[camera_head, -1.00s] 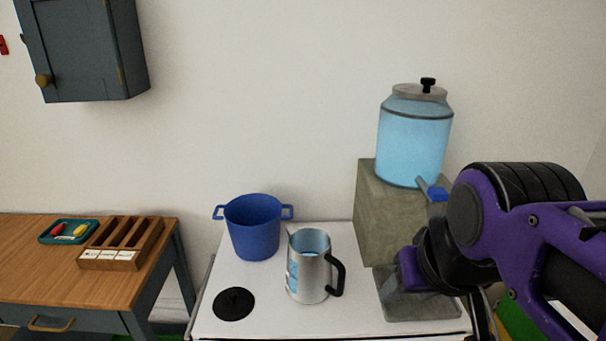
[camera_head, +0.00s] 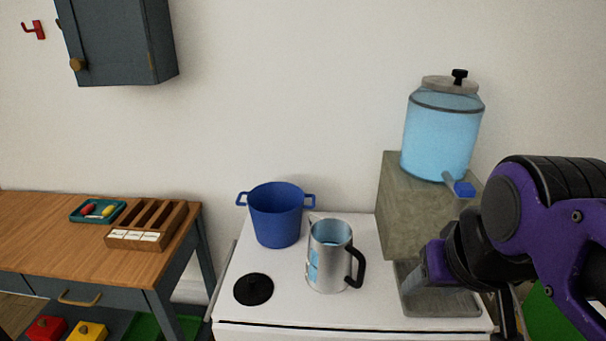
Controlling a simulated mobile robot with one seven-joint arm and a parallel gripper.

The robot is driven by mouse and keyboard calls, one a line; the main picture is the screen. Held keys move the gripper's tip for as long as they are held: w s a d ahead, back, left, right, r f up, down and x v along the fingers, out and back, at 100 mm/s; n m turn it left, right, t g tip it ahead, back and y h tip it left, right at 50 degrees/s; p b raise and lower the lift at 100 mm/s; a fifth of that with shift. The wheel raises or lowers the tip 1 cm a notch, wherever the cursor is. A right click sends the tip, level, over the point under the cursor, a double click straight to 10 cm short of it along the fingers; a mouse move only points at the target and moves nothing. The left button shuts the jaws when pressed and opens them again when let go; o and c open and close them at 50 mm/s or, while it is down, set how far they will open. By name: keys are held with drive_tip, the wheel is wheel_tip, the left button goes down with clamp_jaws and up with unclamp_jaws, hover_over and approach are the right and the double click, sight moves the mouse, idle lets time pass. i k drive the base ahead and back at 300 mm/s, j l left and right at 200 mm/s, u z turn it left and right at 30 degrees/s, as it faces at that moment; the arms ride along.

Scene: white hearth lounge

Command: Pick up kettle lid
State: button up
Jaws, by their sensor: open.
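The kettle lid (camera_head: 253,289) is a round black disc with a small knob. It lies flat, knob up, on the white counter's front left. The kettle (camera_head: 327,262) is an open silver jug with a black handle and water showing inside, to the right of the lid. My gripper (camera_head: 480,305) is at the lower right, in front of the stone block's base, well to the right of the lid and kettle. It looks open and empty. Its fingers are partly hidden by my purple and black wrist.
A blue pot (camera_head: 276,217) stands behind the lid. A water dispenser (camera_head: 440,140) with a blue tap sits on a stone block (camera_head: 408,222) at right. A wooden table (camera_head: 45,240) at left holds a teal tray (camera_head: 76,217) and a slotted box (camera_head: 128,246). A cabinet (camera_head: 118,40) hangs above.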

sight(251, 289)
drive_tip(key=j, duration=0.55)
drive_tip(key=k+j, duration=0.1)
drive_tip(key=j, duration=0.4)
drive_tip(key=i+j, duration=0.25)
drive_tip(key=j, duration=0.3)
drive_tip(key=k+j+z, duration=0.1)
drive_tip(key=k+j, duration=0.15)
drive_tip(key=j, duration=0.15)
drive_tip(key=k+j+z, duration=0.15)
drive_tip(key=i+l+u, duration=0.25)
drive_tip(key=i+l, duration=0.15)
drive_tip(key=l, duration=0.2)
